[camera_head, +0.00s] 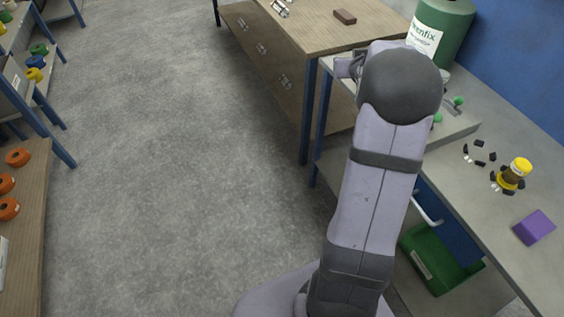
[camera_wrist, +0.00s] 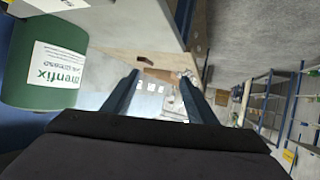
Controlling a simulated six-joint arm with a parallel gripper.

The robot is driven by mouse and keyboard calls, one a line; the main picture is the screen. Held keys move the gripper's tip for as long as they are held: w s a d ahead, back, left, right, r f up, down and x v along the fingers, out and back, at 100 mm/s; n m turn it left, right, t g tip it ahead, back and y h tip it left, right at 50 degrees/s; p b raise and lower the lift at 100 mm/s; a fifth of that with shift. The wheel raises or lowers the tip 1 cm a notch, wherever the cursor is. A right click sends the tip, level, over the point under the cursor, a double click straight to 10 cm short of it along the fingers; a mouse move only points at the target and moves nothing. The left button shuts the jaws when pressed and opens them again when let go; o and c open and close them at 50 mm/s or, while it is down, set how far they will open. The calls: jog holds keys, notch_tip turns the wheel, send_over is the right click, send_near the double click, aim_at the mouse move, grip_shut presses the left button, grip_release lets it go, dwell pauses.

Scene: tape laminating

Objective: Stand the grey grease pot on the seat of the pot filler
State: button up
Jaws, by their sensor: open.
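I cannot make out the grey grease pot in either view. I cannot pick out the seat of the pot filler for certain; a large green drum with a white label (camera_head: 440,28) stands on the grey bench beyond my arm, and it also shows at the left of the wrist view (camera_wrist: 40,62). My gripper (camera_head: 347,68) is mostly hidden behind my own wrist in the head view. In the wrist view its two dark blue fingers (camera_wrist: 160,75) are apart with nothing held between them; they point out past the bench edge.
A green crate (camera_head: 437,262) sits below. A brown block (camera_head: 345,16) lies on the wooden table (camera_head: 310,30). The floor (camera_head: 180,170) is clear.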

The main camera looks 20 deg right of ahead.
jog(key=s+a+f+n+g+y, duration=0.1)
jog(key=s+a+f+g, duration=0.2)
jog(key=a, duration=0.4)
jog(key=s+a+f+g+y, duration=0.1)
jog(key=s+a+f, duration=0.25)
jog(key=a, duration=0.35)
jog(key=s+a+f+n+g+y, duration=0.1)
jog(key=s+a+f, duration=0.1)
jog(key=s+a, duration=0.35)
jog(key=s+a+f+n+g+y, duration=0.1)
jog(key=s+a+f+g, duration=0.1)
jog(key=s+a, duration=0.6)
jog(key=s+a+f+n+g+y, duration=0.1)
jog(key=s+a+f+g, duration=0.2)
jog(key=s+a, duration=0.5)
jog(key=s+g, duration=0.1)
jog(key=s, duration=0.2)
jog(key=shift+f+y, duration=0.3)
jog(key=shift+y, duration=0.1)
jog(key=shift+s+r, duration=0.1)
notch_tip(320, 180, up, 14)
jog(key=p, duration=1.4)
